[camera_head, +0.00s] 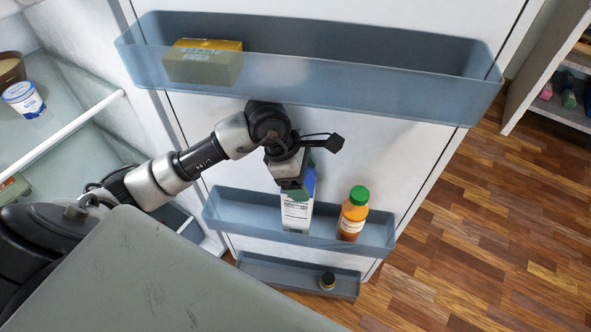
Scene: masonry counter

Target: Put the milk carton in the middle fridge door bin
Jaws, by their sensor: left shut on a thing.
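The milk carton (297,214) is white with blue and green near its top, and its lower part shows at the middle fridge door bin (240,209). It looks upright, and its base is behind the bin's translucent front wall or close to it. My left gripper (296,184) comes down from above and is shut on the carton's top, hiding part of it. I cannot tell whether the carton rests on the bin floor. My right gripper is not in view.
An orange bottle with a green cap (352,214) stands in the middle bin, right of the carton. The upper bin (400,82) holds a yellow box (203,62). Fridge shelves with a white tub (23,99) are at left.

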